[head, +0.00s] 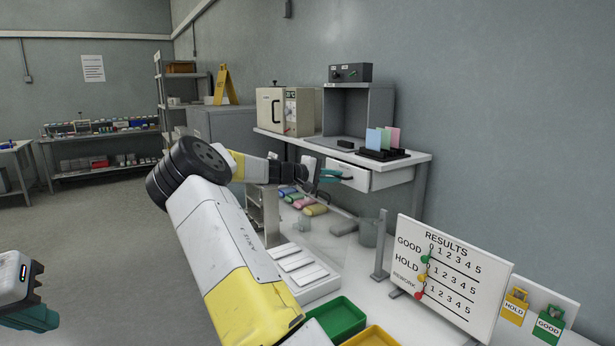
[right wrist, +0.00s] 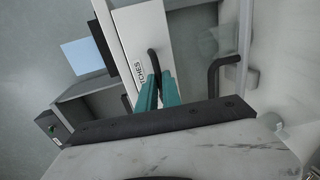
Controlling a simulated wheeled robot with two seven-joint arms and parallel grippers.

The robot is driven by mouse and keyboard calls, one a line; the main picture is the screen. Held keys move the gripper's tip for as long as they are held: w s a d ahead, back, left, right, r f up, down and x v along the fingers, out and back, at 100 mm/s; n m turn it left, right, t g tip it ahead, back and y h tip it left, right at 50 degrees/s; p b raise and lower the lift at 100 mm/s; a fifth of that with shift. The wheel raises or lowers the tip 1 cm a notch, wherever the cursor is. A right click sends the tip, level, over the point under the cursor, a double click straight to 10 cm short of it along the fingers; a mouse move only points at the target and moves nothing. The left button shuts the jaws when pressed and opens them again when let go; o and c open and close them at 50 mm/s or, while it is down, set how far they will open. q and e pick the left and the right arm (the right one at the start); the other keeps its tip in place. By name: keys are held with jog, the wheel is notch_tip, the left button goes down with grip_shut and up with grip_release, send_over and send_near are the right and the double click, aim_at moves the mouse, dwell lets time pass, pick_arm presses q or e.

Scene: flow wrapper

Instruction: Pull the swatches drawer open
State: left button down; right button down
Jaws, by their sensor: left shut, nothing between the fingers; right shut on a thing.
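The swatches drawer (head: 361,181) is a white-fronted drawer under the top of the grey bench at the back. In the right wrist view its white front (right wrist: 128,22) shows with part of a label ending in "TCHES". My right gripper (head: 329,176) is at the drawer front. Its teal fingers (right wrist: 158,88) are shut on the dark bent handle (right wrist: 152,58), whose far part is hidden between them. I cannot tell how far the drawer stands out from the bench. My left gripper (head: 32,318) is at the lower left, shut and empty, far from the drawer.
On the bench stand a cream oven-like box (head: 270,108), a grey booth (head: 358,112) and a dark rack (head: 384,154) with coloured cards. A second dark bent bar (right wrist: 213,76) shows beside the handle. A results board (head: 450,275) and green tray (head: 338,318) are nearer. The floor at left is clear.

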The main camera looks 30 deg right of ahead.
jog(key=f+v, duration=0.2)
jog(key=v, duration=0.9)
jog(key=shift+a, duration=0.55)
jog(key=shift+f, duration=0.1)
jog(key=c, duration=1.5)
grip_release()
jog(key=shift+c, duration=0.2)
jog(key=v, duration=0.7)
jog(key=shift+a, duration=0.35)
